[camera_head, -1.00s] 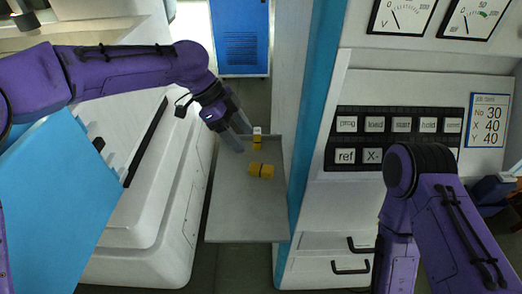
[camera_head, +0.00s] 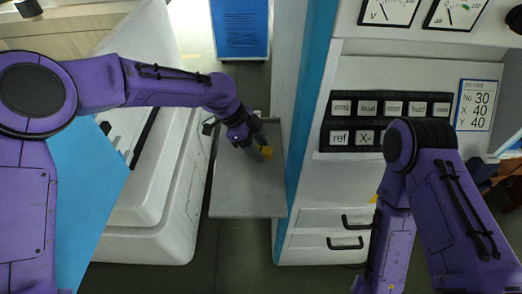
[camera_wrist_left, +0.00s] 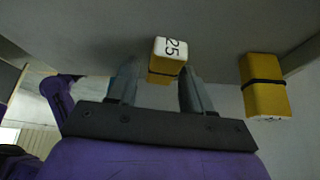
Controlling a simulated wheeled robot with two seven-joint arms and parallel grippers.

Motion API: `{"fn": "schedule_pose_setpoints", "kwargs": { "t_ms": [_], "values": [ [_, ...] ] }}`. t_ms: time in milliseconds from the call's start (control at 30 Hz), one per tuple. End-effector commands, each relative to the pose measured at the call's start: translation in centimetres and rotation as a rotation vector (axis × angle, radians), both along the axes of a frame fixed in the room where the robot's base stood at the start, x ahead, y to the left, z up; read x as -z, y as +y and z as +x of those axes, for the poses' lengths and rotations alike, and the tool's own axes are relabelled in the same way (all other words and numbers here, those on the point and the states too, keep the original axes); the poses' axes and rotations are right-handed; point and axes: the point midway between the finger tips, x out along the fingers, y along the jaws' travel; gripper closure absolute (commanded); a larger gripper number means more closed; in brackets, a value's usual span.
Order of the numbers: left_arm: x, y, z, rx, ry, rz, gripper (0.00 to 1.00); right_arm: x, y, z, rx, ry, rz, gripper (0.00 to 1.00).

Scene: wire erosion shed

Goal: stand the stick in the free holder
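My left gripper (camera_head: 262,148) is over the grey shelf (camera_head: 245,195) in the head view, pointing down and right. In the left wrist view the two fingers (camera_wrist_left: 160,82) stand apart. A yellow block with a white face marked 25 (camera_wrist_left: 167,57) shows between and just past the tips; a gap shows at the left finger, and I cannot tell contact. A yellow block with a black band (camera_wrist_left: 264,87) is to the right, clear of the fingers. I cannot tell which is stick or holder.
A white machine with a black button panel (camera_head: 384,123) stands right of the shelf, with drawers (camera_head: 325,232) below. A white sloped housing (camera_head: 165,185) is close on the left. A blue cabinet (camera_head: 240,28) stands behind. The shelf's front part is bare.

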Motion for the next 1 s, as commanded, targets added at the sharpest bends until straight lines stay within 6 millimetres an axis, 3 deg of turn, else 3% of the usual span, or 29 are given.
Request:
{"fn": "schedule_pose_setpoints", "kwargs": {
  "t_ms": [33, 100, 133, 200, 467, 667, 900, 1000],
  "values": [
    [0.0, 0.0, 0.0, 0.0, 0.0, 0.0, 0.68, 0.0, 0.0, 0.0, 0.0, 0.0, 0.0, 0.47],
    [0.0, 0.0, 0.0, -0.001, 0.0, 0.0, 0.9, 0.0, 0.0, 0.0, 0.0, 0.0, 0.0, 0.47],
    [0.0, 0.0, 0.0, -0.001, 0.0, 0.0, 0.96, 0.0, 0.0, 0.0, 0.0, 0.0, 0.0, 0.47],
    [0.0, 0.0, 0.0, -0.001, 0.0, 0.0, 1.0, 0.0, 0.0, 0.0, 0.0, 0.0, 0.0, 0.47],
    [-0.2, 0.1, 0.0, 0.0, 0.001, 0.0, 1.0, 0.1, 0.0, 0.0, 0.0, 0.0, 0.0, 0.47],
    [-2.7, 0.1, 0.1, -0.001, -0.003, -0.002, 1.0, 0.7, 0.0, 0.0, 0.0, 0.0, 0.0, 0.47],
    [-8.7, -1.1, -4.8, 0.002, -0.006, -0.002, 1.0, 2.9, 0.0, 0.0, 0.0, 0.0, 0.0, 0.47],
    [-9.8, -1.8, -7.6, 0.003, -0.003, 0.0, 1.0, 3.8, 0.0, 0.0, 0.0, 0.0, 0.0, 0.47]
  ]
}}
